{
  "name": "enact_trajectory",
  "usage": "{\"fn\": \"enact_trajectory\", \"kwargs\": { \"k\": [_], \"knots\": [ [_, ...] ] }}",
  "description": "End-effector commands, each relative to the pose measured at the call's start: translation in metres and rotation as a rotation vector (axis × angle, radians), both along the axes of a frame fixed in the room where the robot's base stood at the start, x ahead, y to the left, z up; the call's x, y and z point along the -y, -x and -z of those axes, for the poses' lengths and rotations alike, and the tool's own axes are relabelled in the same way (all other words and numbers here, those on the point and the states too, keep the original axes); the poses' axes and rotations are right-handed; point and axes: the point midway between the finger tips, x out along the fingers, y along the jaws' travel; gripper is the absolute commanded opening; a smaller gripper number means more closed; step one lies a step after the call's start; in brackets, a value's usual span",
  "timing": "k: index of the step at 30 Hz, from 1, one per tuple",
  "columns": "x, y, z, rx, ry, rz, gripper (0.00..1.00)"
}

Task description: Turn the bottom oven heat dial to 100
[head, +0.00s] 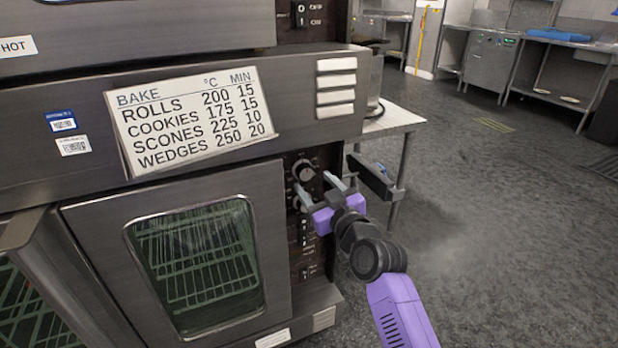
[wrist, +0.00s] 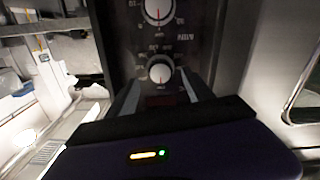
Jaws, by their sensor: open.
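The bottom oven's dark control panel has two round dials. The upper dial (head: 304,170) is the larger, and in the wrist view this dial (wrist: 158,10) has a white face with a red mark and is cut by the top edge. The smaller lower dial (wrist: 160,72) also has a white face with a red mark; in the head view it is mostly hidden by my gripper. I cannot read the numbers around either dial. My gripper (head: 318,184) is open in front of the panel. In the wrist view its fingers (wrist: 161,92) stand left and right of the lower dial, apparently empty.
The bottom oven door (head: 90,232) with its window is left of the panel. A bake chart (head: 190,118) hangs above, listing temperatures and minutes. Switches (head: 303,235) sit below the dials. A side table (head: 392,122) stands just right of the oven. The floor farther right is clear.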

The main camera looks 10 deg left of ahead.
Motion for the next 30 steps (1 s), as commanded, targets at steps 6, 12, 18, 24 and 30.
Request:
{"fn": "enact_trajectory", "kwargs": {
  "k": [6, 12, 18, 24, 30],
  "knots": [
    [-0.017, -0.025, 0.002, 0.001, -0.001, 0.001, 0.6],
    [-0.025, -0.037, 0.0, 0.0, -0.001, 0.001, 0.6],
    [-0.026, -0.039, 0.0, -0.001, -0.002, 0.002, 0.6],
    [-0.025, -0.039, 0.0, 0.0, -0.001, 0.002, 0.46],
    [-0.025, -0.039, 0.0, 0.0, -0.001, 0.002, 0.08]
  ]
}}
